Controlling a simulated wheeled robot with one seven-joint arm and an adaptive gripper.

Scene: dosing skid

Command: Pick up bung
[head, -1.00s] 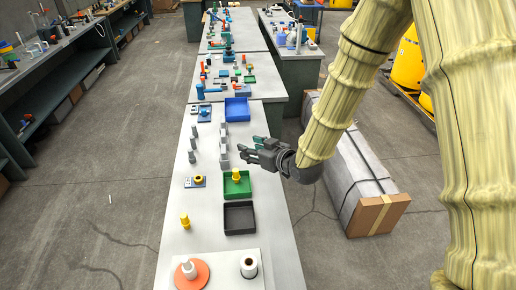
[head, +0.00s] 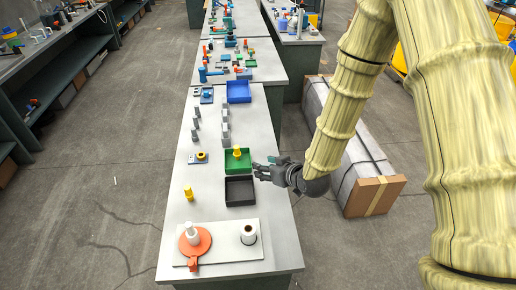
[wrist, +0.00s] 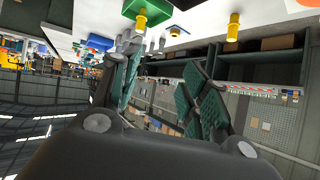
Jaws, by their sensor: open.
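I cannot tell for certain which piece is the bung. A yellow stepped plug (head: 237,152) stands in the green tray (head: 249,168); it also shows in the wrist view (wrist: 141,20). A second yellow plug (head: 189,193) stands on the bare bench left of the black tray; it appears in the wrist view (wrist: 233,28) too. My gripper (head: 260,170) is open and empty, fingers pointing left, at the right side of the green and black trays. In the wrist view its spread fingers (wrist: 163,70) have nothing between them.
The black tray (head: 240,203) looks empty. A white plate (head: 220,256) at the near end carries an orange disc with a white piece and a white cylinder with a dark ring. Grey posts (head: 225,124) and a blue tray (head: 238,92) stand farther back.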

